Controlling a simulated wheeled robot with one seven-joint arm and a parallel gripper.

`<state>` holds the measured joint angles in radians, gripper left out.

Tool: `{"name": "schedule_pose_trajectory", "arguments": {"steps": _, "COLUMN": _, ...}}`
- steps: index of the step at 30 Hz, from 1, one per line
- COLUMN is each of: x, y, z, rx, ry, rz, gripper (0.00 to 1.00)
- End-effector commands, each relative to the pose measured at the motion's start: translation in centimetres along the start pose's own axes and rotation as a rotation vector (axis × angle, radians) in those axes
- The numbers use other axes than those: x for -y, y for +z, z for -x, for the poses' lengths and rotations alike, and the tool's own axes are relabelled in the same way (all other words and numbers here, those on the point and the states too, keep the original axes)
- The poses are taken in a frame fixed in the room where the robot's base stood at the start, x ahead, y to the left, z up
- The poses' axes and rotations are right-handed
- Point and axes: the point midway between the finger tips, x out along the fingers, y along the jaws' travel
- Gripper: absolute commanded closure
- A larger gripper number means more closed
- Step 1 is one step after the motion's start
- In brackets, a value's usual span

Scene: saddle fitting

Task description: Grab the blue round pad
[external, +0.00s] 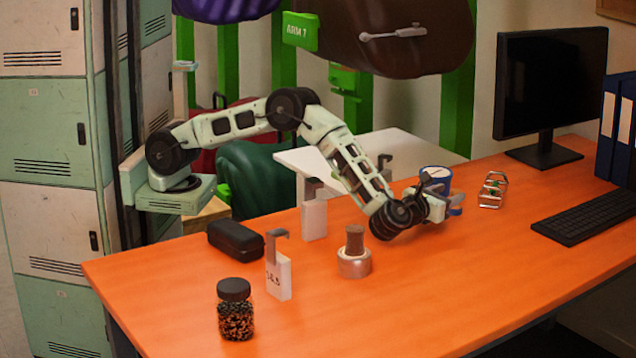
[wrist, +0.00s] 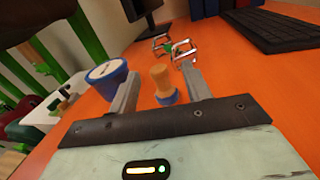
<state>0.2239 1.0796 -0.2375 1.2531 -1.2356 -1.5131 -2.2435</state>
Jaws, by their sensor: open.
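A small round pad with a tan knob on top and a blue base (wrist: 166,98) stands on the orange table between my fingers in the wrist view. In the external view only a bit of blue shows beside my gripper, and I cannot tell its shape there. My gripper (external: 437,206) is low over the table, with its fingers apart; in the wrist view the open fingers (wrist: 158,84) lie to either side of the pad. I see no clear contact. A larger blue tub with a pale round top (external: 436,177) stands just behind my gripper; it also shows left of the left finger (wrist: 108,76).
Metal stirrups (external: 492,190) lie beyond the pad. A second knob on a metallic round base (external: 354,264) stands left of my gripper. Hooked white blocks (external: 314,220), a black case (external: 235,239) and a jar (external: 235,317) are farther left. The table's front middle is clear.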

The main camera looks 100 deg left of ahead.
Motion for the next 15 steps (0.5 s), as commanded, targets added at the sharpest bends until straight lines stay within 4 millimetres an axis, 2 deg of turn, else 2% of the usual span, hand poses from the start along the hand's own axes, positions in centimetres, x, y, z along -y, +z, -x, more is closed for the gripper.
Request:
{"name": "schedule_pose_trajectory", "arguments": {"steps": 1, "x": 0.0, "y": -0.8, "z": 0.6, "rx": -0.003, "ry": 0.020, "rz": 0.030, "gripper": 0.51}}
{"name": "schedule_pose_trajectory", "arguments": {"steps": 5, "x": -0.2, "y": -1.2, "z": 0.4, "rx": -0.004, "ry": 0.047, "rz": 0.064, "gripper": 0.51}}
{"name": "schedule_pose_trajectory", "arguments": {"steps": 15, "x": -0.5, "y": -1.1, "z": -4.6, "rx": -0.002, "ry": 0.046, "rz": 0.061, "gripper": 0.51}}
